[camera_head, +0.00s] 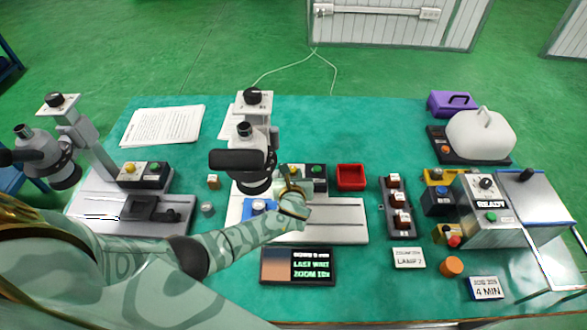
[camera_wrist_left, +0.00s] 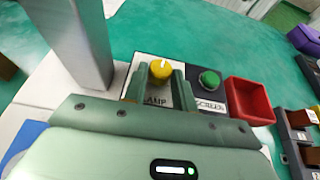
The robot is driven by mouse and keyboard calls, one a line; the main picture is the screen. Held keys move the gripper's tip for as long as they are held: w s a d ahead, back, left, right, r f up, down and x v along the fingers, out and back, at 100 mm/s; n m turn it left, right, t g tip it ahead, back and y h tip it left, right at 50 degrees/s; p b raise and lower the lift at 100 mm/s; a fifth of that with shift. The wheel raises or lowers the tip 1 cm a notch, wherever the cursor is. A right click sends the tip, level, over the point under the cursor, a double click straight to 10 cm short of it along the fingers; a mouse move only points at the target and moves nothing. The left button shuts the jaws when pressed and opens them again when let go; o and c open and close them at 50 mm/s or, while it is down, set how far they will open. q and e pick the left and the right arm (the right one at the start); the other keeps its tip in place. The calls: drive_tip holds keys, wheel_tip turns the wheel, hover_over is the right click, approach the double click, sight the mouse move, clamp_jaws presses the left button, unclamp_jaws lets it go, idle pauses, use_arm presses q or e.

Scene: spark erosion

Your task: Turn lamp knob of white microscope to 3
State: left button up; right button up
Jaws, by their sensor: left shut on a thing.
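The white microscope (camera_head: 254,140) stands in the middle of the table on a pale base (camera_head: 335,219). Its control box carries a yellow lamp knob (camera_wrist_left: 161,70) with a pale pointer mark, above a partly hidden label ending in "AMP". A green screen knob (camera_wrist_left: 209,80) is to its right; it also shows in the head view (camera_head: 318,169). My left gripper (camera_head: 291,186) reaches in from the left, and its fingers (camera_wrist_left: 160,84) are shut on the yellow knob, one on each side. The scale around the knob is mostly hidden. My right gripper is out of view.
A second microscope (camera_head: 62,150) with its own knob box (camera_head: 145,175) stands at left. A red tray (camera_head: 350,177) is right of the white microscope's box. A dark display (camera_head: 298,267) lies in front. Several switches (camera_head: 397,205) and a READY box (camera_head: 490,210) are at right.

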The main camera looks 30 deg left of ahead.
use_arm(q)
drive_tip(key=shift+s+a+m+t+h+p, duration=0.1)
drive_tip(key=shift+a+m+t+h+p, duration=0.1)
drive_tip(key=shift+m+h, duration=0.4)
drive_tip(key=shift+a+m+t+h+p, duration=0.1)
drive_tip(key=shift+m+t+h+p, duration=0.1)
drive_tip(key=shift+m+h, duration=0.4)
drive_tip(key=o, duration=1)
